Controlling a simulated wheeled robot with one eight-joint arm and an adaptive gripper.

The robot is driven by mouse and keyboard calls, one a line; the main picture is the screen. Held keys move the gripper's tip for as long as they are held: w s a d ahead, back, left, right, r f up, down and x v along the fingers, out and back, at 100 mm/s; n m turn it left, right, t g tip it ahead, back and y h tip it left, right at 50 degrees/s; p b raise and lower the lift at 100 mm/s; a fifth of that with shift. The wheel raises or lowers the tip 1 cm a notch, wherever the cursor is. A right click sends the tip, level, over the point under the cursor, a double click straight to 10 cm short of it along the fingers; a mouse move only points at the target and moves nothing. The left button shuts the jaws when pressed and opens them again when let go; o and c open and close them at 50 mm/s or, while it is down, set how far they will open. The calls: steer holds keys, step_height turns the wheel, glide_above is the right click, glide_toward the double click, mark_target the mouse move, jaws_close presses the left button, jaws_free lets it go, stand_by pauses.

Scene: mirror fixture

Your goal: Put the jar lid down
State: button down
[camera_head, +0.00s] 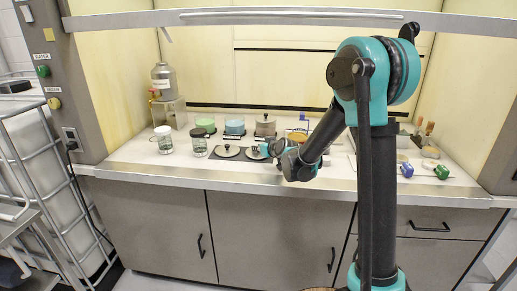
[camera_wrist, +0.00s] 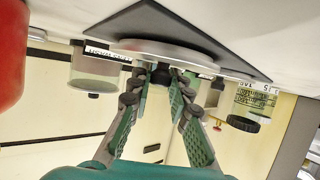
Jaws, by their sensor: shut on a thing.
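A pale round jar lid (camera_wrist: 150,47) with a dark knob (camera_wrist: 161,75) shows in the wrist view, which is upside down. My gripper (camera_wrist: 160,80) has its two green-padded fingers shut on the knob from both sides. The lid is over the dark mat (camera_wrist: 122,28), very close to it; I cannot tell if it touches. In the head view, my gripper (camera_head: 268,149) is at the mat's right end, beside a pale lid (camera_head: 254,152) that it partly hides. Another pale lid with a dark knob (camera_head: 227,150) lies on the mat's left part (camera_head: 214,155).
A white-lidded jar (camera_head: 164,140) and a dark-lidded jar (camera_head: 199,143) stand left of the mat. Green (camera_head: 205,125), blue (camera_head: 235,128) and brown (camera_head: 265,127) containers stand behind it. Blue (camera_head: 406,169) and green (camera_head: 442,171) items lie at the right. The counter's left front is clear.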

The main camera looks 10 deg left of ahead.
steer(key=shift+f, duration=0.1)
steer(key=c, duration=1.4)
jaws_free()
steer(key=shift+s, duration=0.1)
steer(key=v, duration=1.2)
